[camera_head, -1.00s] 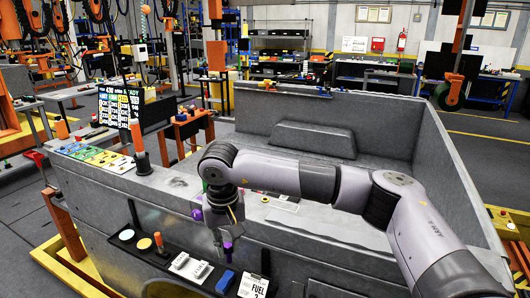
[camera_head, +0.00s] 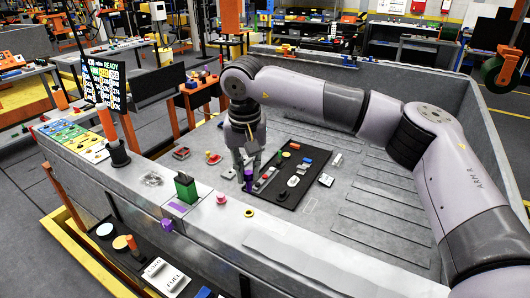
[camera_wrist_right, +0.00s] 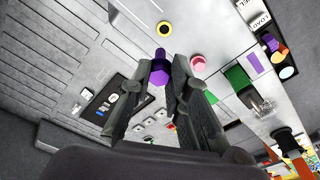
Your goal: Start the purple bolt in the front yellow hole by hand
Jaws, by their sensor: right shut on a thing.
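My right gripper (camera_head: 246,170) points down just behind the bed's front wall and is shut on the purple bolt (camera_head: 248,182). In the right wrist view the bolt (camera_wrist_right: 160,72) sits between the two fingertips, its hexagonal head showing. The yellow-ringed hole (camera_head: 250,213) is on top of the front wall, in front of the bolt and apart from it. It also shows as a yellow ring with a dark centre (camera_wrist_right: 164,28) in the right wrist view. A pink round piece (camera_head: 221,198) stands on the wall left of the hole. My left gripper is out of view.
A black tray (camera_head: 287,191) with loose parts lies on the bed floor right of my gripper. A green block (camera_head: 186,188) stands on the wall top to the left, with a purple piece (camera_head: 167,225) below it. The wall top right of the yellow hole is clear.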

